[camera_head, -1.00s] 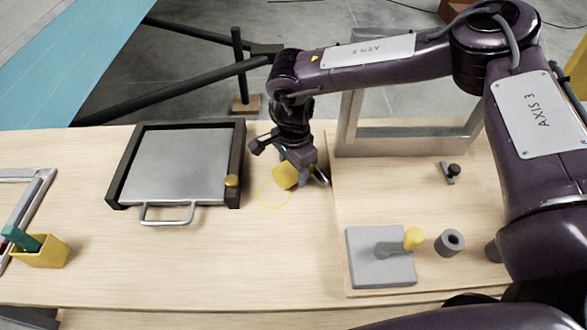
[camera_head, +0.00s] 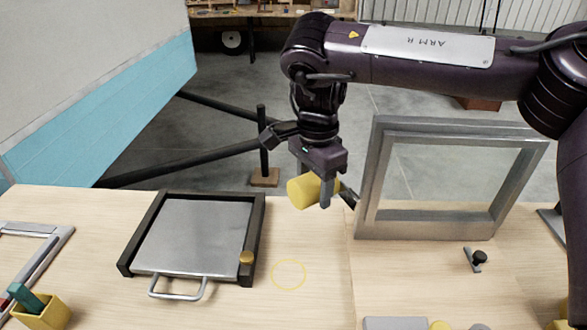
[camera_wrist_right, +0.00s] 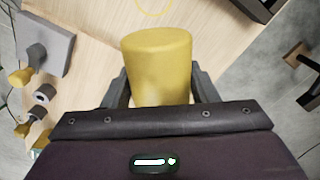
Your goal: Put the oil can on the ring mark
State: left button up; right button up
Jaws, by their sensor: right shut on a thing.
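The yellow oil can (camera_head: 304,191) is held in my right gripper (camera_head: 336,195), whose fingers are shut on its sides. It is raised above the table and tilted in the head view. The can also fills the middle of the right wrist view (camera_wrist_right: 157,62), between the two dark fingers (camera_wrist_right: 160,90). The ring mark (camera_head: 289,274), a thin yellow circle on the wooden table, is bare and lies below and slightly left of the can in the head view. Part of the ring shows at the top of the wrist view (camera_wrist_right: 154,5). My left gripper is not in view.
A black-framed box with a grey lid and handle (camera_head: 190,237) stands left of the ring. A grey window frame (camera_head: 450,185) stands upright on the right. A yellow cup (camera_head: 42,314) holding a teal item is at the front left. Table around the ring is clear.

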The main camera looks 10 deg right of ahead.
jog(key=s+d+f+n, duration=0.4)
jog(key=s+f+n, duration=0.4)
jog(key=s+f, duration=0.2)
jog(key=w+a+r+m, duration=0.1)
jog(key=w+r+m, duration=0.1)
jog(key=w+r, duration=0.1)
jog(key=w+a+r+m, duration=0.1)
jog(key=w+r+m, duration=0.2)
jog(key=r, duration=0.1)
jog(key=w+a+r+m, duration=0.2)
jog(key=w+r+m, duration=0.1)
jog(key=w, duration=0.1)
jog(key=shift+r, duration=0.15)
